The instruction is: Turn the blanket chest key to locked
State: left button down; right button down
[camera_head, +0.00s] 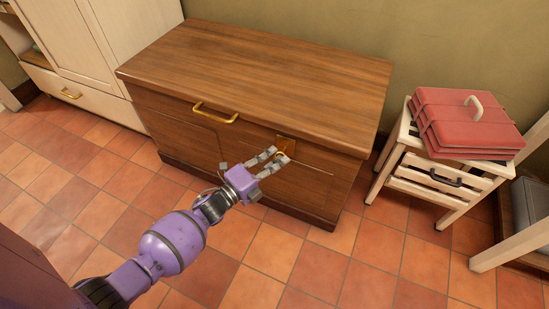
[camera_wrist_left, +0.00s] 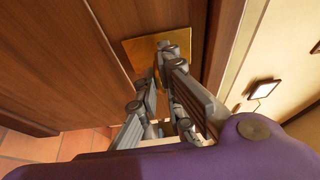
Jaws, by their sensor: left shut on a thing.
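The wooden blanket chest (camera_head: 260,75) stands against the wall with its lid down. A brass lock plate (camera_head: 287,141) is on its front, right of the brass handle (camera_head: 215,112). My left gripper (camera_head: 280,156) reaches the plate and is shut on the key there. In the left wrist view the fingers (camera_wrist_left: 165,60) close together in front of the brass plate (camera_wrist_left: 150,47). The key is mostly hidden between the fingertips, so its angle cannot be told. My right gripper is not in view.
A white slatted stand (camera_head: 432,180) holds a red case (camera_head: 465,122) right of the chest. A cream wardrobe (camera_head: 75,50) with a drawer (camera_head: 85,95) stands at the left. The tiled floor (camera_head: 370,260) before the chest is clear.

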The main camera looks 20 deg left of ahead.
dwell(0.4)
pick_arm(q)
jog(key=c, duration=1.9)
grip_release()
jog(key=v, duration=1.2)
jog(key=shift+r, duration=0.1)
